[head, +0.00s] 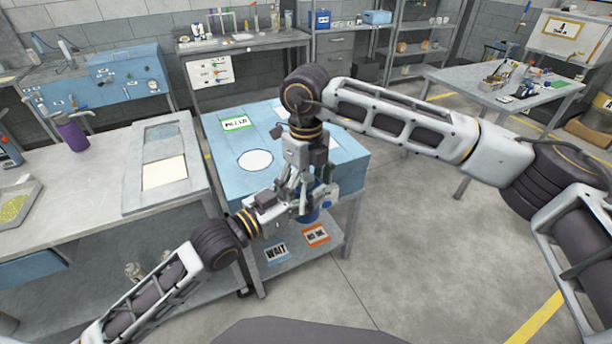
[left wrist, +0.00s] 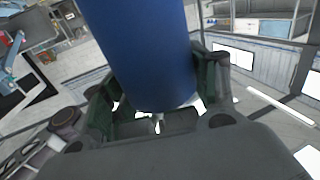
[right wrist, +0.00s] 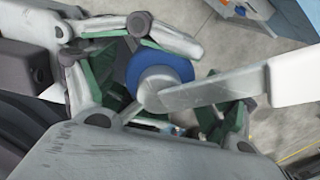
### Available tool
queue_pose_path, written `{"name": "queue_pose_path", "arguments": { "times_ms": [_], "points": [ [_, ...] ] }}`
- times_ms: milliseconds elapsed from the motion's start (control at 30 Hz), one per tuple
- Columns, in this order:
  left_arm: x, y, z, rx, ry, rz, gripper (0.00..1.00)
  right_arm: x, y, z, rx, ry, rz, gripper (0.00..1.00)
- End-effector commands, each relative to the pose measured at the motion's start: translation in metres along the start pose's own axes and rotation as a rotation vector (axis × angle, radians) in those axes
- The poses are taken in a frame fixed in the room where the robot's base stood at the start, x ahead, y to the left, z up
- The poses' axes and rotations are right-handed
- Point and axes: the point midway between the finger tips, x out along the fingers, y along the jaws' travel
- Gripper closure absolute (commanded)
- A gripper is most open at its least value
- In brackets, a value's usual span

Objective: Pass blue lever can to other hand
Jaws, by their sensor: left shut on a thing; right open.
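The blue lever can (head: 308,213) is mostly hidden by both grippers in the head view, low in front of the blue-topped table. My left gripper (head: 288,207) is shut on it. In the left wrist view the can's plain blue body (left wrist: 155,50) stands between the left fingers. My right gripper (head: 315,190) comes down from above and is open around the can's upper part. In the right wrist view the blue top (right wrist: 160,68), with a grey cap and a long pale lever (right wrist: 215,90), lies between the open green-padded fingers. Whether those fingers touch the can is unclear.
The blue-topped table (head: 225,150) has a green-edged label and a white circle. Its lower shelf (head: 295,262) bears WAIT and orange cards. A grey bench (head: 100,190) with a purple bottle (head: 72,135) stands at left. Open floor (head: 400,260) lies to the right.

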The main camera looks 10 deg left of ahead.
Motion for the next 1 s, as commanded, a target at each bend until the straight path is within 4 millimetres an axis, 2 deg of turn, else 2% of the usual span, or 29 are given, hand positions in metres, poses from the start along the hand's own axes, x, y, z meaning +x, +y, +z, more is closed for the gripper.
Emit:
{"name": "queue_pose_path", "arguments": {
  "times_ms": [367,467,833,867,967,1000],
  "points": [
    [0.0000,0.0001,-0.0014,0.001,0.003,0.000,0.77,0.0036,0.0001,-0.0001,0.000,0.000,0.000,0.15],
    [0.0000,0.0001,-0.0014,0.001,0.003,0.000,0.77,0.0035,0.0001,-0.0001,0.000,0.000,0.000,0.25],
    [0.0000,0.0007,-0.0017,0.001,0.003,0.001,0.77,0.0036,0.0008,0.0000,-0.003,0.000,0.000,0.72],
    [0.0000,0.0007,-0.0017,0.001,0.003,0.001,0.77,0.0036,0.0007,0.0001,-0.003,0.000,0.000,0.76],
    [0.0000,0.0011,-0.0018,0.001,0.004,0.002,0.77,0.0036,0.0007,0.0002,-0.003,-0.001,0.000,0.76],
    [-0.0001,0.0012,-0.0018,0.001,0.004,0.002,0.37,0.0030,0.0007,0.0004,-0.003,-0.002,0.000,0.76]
  ]
}}
